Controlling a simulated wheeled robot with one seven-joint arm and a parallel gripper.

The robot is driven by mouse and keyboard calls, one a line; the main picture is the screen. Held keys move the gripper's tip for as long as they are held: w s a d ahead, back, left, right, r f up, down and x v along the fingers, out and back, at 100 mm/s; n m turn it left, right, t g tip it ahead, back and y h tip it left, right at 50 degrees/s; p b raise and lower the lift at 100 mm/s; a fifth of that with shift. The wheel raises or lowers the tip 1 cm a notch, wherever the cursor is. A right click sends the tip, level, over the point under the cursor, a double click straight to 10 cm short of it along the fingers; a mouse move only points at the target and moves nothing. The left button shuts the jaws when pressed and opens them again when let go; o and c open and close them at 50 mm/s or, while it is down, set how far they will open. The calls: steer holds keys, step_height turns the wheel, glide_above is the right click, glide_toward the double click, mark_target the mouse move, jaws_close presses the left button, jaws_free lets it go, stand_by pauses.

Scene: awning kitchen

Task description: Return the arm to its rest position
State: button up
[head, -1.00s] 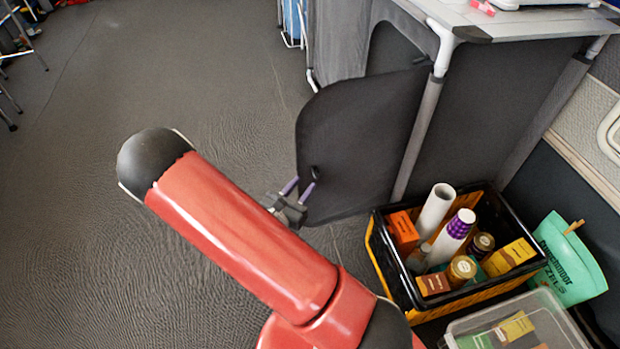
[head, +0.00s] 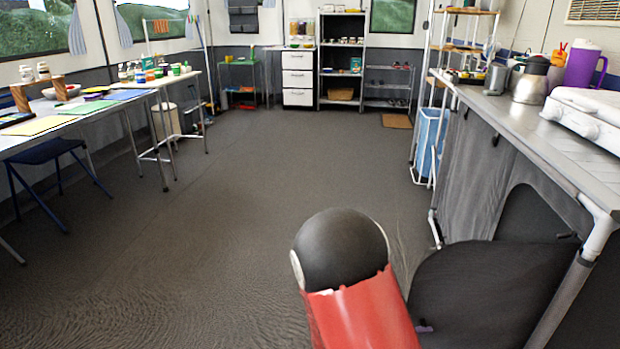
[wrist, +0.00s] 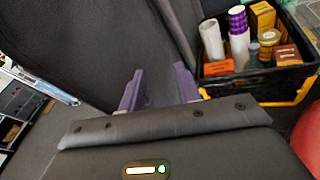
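My gripper (wrist: 160,75) shows two purple fingers in the wrist view, spread apart with nothing between them. Beyond them is the dark fabric door (wrist: 75,40) of the counter unit. The same door (head: 490,295) hangs open at the lower right in the head view. I cannot tell whether a finger touches it. In the head view my red arm (head: 362,315) with its black rounded joint rises at the bottom centre. Only a small purple bit of the gripper shows there, beside the door; the rest is hidden or out of frame.
A black and yellow crate (wrist: 262,85) with cups, jars and boxes stands right of the gripper. A long table (head: 100,108) stands left. The middle floor (head: 270,180) is clear.

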steer(key=s+r+m+g+y, duration=0.4)
steer(key=s+r+m+y, duration=0.3)
steer(key=s+m, duration=0.25)
steer(key=s+a+r+m+t+y, duration=0.4)
steer(key=a+r+m+t+y, duration=0.2)
steer(key=r, duration=0.5)
steer(key=a+m+y, duration=0.1)
steer(key=a+y, duration=0.1)
steer(key=a, duration=0.1)
steer(key=shift+a+r, duration=0.25)
